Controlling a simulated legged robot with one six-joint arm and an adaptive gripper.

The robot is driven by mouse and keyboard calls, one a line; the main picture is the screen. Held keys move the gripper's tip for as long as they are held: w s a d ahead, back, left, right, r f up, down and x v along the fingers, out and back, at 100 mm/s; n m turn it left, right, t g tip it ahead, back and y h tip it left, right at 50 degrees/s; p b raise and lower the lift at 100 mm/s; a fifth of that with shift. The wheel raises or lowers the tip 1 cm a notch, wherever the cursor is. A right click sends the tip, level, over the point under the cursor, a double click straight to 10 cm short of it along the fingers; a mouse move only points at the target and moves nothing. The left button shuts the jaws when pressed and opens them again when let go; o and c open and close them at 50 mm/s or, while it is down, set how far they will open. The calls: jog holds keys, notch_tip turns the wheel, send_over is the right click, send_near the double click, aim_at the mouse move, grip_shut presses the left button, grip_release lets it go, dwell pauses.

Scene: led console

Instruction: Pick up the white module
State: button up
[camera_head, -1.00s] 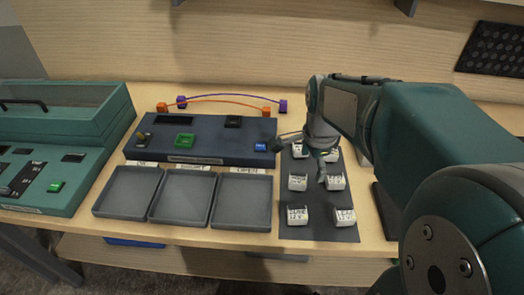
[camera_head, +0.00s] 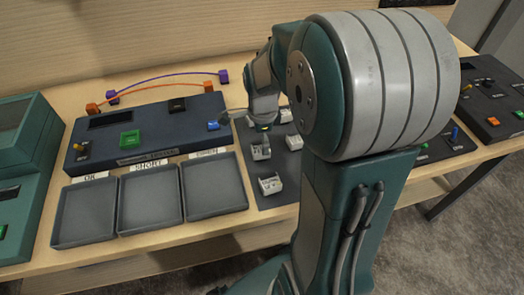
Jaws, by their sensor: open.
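Several white modules stand on a dark mat (camera_head: 262,201) right of the trays. One white module (camera_head: 271,186) is at the mat's front, and another white module (camera_head: 258,154) is just behind it. Two more show farther back, one module (camera_head: 293,142) partly cut off by my arm; the rest of the mat is hidden behind the arm. My gripper (camera_head: 244,136) is open, over the mat's back left part. One finger points left near the blue switch, the other points down by the second module. I cannot tell whether it touches. Nothing shows held.
A dark console (camera_head: 150,135) with a green button (camera_head: 130,139) and a blue switch (camera_head: 213,126) stands left of the gripper. Three grey trays, one a tray (camera_head: 150,218), lie before it. Orange and purple leads arch behind. More panels (camera_head: 495,125) stand at right.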

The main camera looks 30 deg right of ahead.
aim_at(260, 147)
jog(key=f, duration=0.2)
jog(key=a+f, duration=0.1)
jog(key=f, duration=0.1)
jog(key=shift+s+a+f, duration=0.1)
jog(key=shift+s+f, duration=0.05)
jog(key=shift+d, duration=0.35)
jog(key=shift+c, duration=1.3)
jog(key=c, duration=1)
jog(key=shift+a, duration=0.2)
